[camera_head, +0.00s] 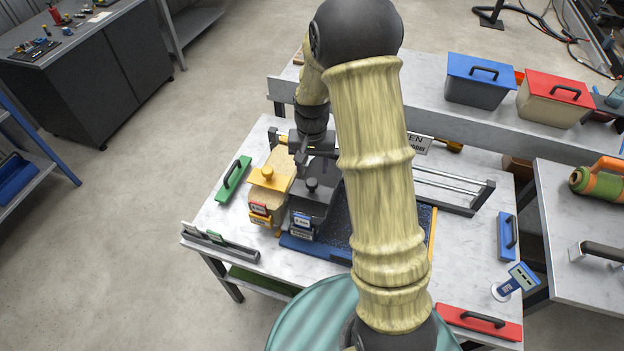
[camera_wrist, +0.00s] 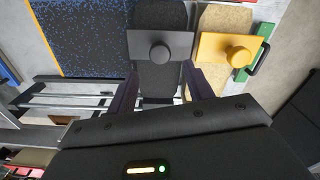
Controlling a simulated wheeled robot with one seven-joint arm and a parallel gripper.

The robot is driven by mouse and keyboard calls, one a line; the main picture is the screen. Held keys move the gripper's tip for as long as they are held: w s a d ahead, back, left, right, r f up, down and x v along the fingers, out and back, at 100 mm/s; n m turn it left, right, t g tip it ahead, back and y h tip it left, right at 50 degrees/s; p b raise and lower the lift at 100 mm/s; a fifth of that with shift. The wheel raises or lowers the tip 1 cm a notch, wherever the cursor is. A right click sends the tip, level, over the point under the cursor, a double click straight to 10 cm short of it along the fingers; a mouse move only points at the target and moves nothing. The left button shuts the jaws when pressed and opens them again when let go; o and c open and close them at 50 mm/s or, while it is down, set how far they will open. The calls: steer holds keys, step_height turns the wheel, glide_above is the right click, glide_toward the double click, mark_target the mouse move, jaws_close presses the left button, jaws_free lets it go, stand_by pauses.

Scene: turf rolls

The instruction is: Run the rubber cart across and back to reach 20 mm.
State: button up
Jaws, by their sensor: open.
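The dark grey cart (camera_head: 313,200), with a round knob and blue-edged labels on its front, stands at the left end of a blue-speckled dark mat (camera_head: 300,246). I take it to be the rubber cart, as its label is too small to read. In the wrist view the cart's plate and knob (camera_wrist: 159,53) lie just ahead of my fingertips, and the speckled mat (camera_wrist: 90,35) is to the left. My gripper (camera_head: 303,160) is open and empty, behind and above the knob, with no contact visible. My arm hides part of the mat.
A tan cart with a yellow plate (camera_head: 269,178) stands close on the left, beside a green handled block (camera_head: 234,178). Metal rails (camera_head: 450,190) run behind the mat. A blue handled block (camera_head: 507,237), small display stand (camera_head: 515,281) and red handled block (camera_head: 479,321) lie right.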

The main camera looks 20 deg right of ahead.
mark_target(312, 181)
step_height(312, 181, down, 8)
steer(key=shift+f+p, duration=0.1)
steer(key=shift+p, duration=0.7)
steer(key=shift+c, duration=0.4)
jaws_close()
